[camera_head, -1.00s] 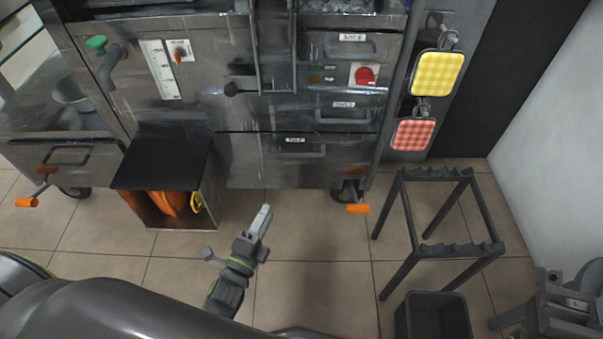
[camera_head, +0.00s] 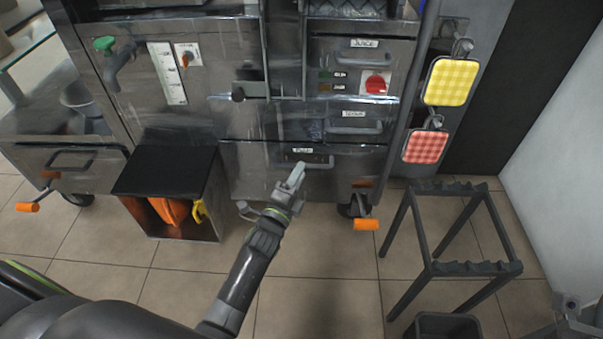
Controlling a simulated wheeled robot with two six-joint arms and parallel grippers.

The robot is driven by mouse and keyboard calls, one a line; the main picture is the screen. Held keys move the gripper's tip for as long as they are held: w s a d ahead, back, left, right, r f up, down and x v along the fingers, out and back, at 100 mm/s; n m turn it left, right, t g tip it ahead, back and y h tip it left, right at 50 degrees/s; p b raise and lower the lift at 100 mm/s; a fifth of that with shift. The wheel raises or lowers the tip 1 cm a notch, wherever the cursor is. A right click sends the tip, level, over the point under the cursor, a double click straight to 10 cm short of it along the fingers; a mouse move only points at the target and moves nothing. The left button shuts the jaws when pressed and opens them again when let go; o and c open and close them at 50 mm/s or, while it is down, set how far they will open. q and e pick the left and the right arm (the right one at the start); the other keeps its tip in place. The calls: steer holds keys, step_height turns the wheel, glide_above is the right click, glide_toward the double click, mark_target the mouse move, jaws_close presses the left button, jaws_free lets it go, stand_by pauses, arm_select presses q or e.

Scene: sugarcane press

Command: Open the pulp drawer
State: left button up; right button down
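The pulp drawer (camera_head: 262,172) is the low steel front with a small label, in the middle of the press, and it looks shut and flush. Its bar handle (camera_head: 318,163) runs level below the label. My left gripper (camera_head: 297,172) reaches up from below, and its fingertips overlap the left part of the handle in the picture. Whether they touch it or are apart I cannot tell. The finger gap is not clear from this angle. Part of my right gripper (camera_head: 570,306) shows at the lower right corner, far from the drawer, its finger state unclear.
Two more handled drawers sit above, beside a red knob (camera_head: 376,85). A black-topped box (camera_head: 168,171) stands open at left. Orange-tipped casters (camera_head: 366,224) flank the base. A dark metal stand (camera_head: 461,268) and a bin (camera_head: 447,325) are at right.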

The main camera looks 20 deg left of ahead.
arm_select(q)
steer(key=shift+x, duration=1)
jaws_close()
